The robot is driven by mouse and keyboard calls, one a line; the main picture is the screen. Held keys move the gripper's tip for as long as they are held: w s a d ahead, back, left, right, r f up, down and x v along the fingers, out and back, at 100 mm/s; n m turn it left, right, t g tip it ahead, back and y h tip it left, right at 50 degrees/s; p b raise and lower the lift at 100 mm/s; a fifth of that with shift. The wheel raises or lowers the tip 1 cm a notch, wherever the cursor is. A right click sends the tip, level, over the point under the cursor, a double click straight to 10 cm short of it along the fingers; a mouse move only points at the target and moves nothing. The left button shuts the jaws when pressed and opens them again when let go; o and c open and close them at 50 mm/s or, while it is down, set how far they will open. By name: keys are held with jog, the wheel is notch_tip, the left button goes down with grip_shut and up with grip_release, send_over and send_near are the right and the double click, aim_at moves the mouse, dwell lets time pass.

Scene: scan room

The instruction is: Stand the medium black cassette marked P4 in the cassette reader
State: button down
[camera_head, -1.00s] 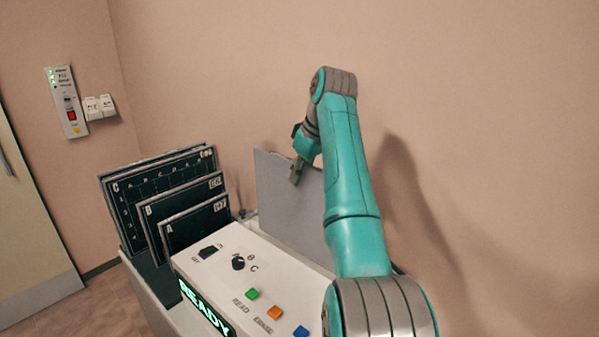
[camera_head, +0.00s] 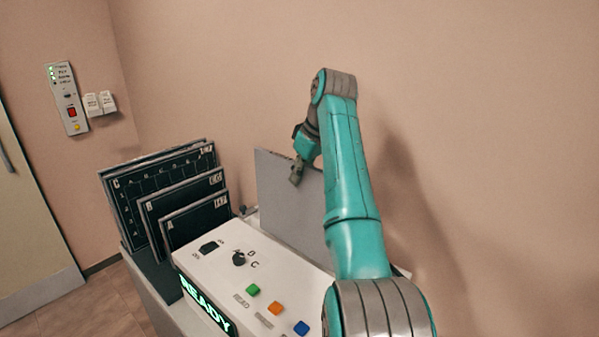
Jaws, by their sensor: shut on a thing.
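A flat grey panel (camera_head: 285,200), with the look of a cassette's plain back, stands upright behind the white sloped console of the cassette reader (camera_head: 280,262). No P4 mark shows on the side facing me. My gripper (camera_head: 297,174) is shut on the panel's upper edge, near its right end. The panel's lower edge is hidden behind the console, so I cannot tell whether it rests in a slot. My arm covers its right side.
The console has a green READY display (camera_head: 206,305), a knob and coloured buttons. A wall box (camera_head: 68,100) hangs at left. The wall is close behind my arm.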

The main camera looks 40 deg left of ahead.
aim_at(300, 187)
jog(key=shift+f, duration=0.8)
jog(key=shift+f, duration=0.35)
jog(key=shift+f, duration=0.65)
jog(key=shift+f, duration=0.35)
jog(key=shift+f, duration=0.6)
jog(key=shift+f, duration=0.35)
jog(key=shift+f, duration=0.65)
jog(key=shift+f, duration=0.35)
jog(key=shift+f, duration=0.65)
